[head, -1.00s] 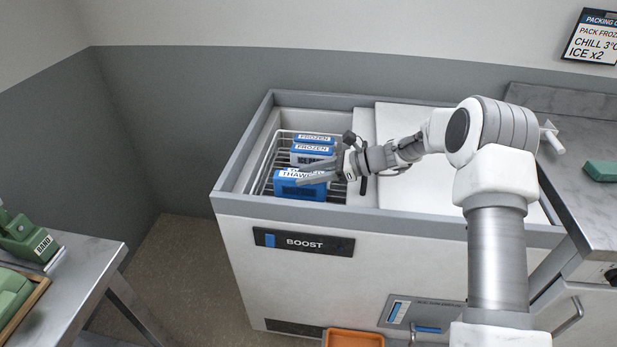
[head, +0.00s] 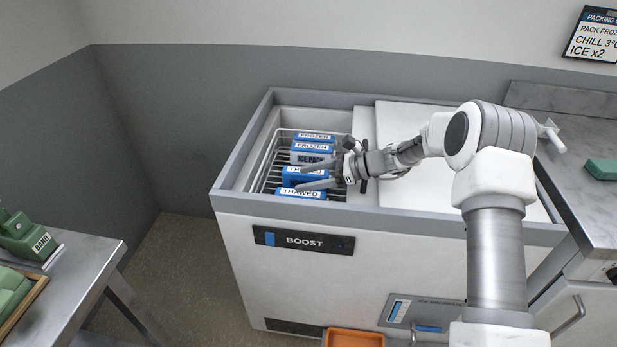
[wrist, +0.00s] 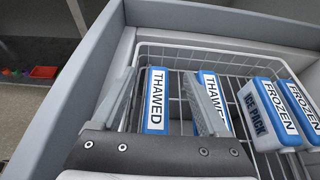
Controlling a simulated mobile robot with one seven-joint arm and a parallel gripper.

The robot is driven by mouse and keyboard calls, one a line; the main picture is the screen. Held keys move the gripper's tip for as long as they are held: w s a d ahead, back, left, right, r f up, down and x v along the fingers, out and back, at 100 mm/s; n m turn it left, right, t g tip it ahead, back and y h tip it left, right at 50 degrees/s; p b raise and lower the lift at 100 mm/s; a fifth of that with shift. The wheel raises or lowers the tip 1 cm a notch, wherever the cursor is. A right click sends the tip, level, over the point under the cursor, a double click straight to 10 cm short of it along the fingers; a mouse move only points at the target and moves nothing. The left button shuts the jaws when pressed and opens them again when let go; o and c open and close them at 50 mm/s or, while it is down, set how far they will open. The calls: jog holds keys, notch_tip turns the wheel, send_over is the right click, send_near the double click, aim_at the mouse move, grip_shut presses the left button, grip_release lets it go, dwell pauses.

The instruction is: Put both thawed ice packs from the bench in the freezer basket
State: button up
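Two blue-and-white ice packs labelled THAWED stand in the white wire freezer basket (wrist: 190,53). The front thawed pack (head: 301,193) also shows in the wrist view (wrist: 156,100), between my spread fingers and apart from both. The other thawed pack (head: 304,174) stands just behind it; in the wrist view (wrist: 212,95) one finger partly covers it. My gripper (head: 322,172) is open and empty over the basket's front part, and it also shows in the wrist view (wrist: 160,98).
Two packs labelled FROZEN (head: 312,148) (wrist: 300,105) stand at the back of the basket. The freezer's grey rim (head: 236,160) surrounds the opening, and a white lid (head: 400,120) covers its right part. A bench (head: 590,210) stands at right.

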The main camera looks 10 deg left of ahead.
jog(key=shift+r, duration=0.35)
jog(key=p+v, duration=0.1)
jog(key=v, duration=1.1)
jog(key=shift+r, duration=0.25)
jog(key=s+d+r+n+t+h, duration=0.1)
jog(key=s+d+r+n+h, duration=0.3)
jog(key=s+r, duration=0.35)
jog(key=s+d+r+n+h, duration=0.2)
jog(key=s+r+n+h, duration=0.1)
jog(key=s+r+n, duration=0.4)
jog(key=s+d+r+n+t+h, duration=0.1)
jog(key=s+d+n+t+h, duration=0.1)
jog(key=s+d, duration=0.3)
jog(key=s+d+n+t+h, duration=0.3)
jog(key=s+d+n+h, duration=0.1)
jog(key=s, duration=1)
jog(key=shift+d+r, duration=0.35)
jog(key=shift+d, duration=0.55)
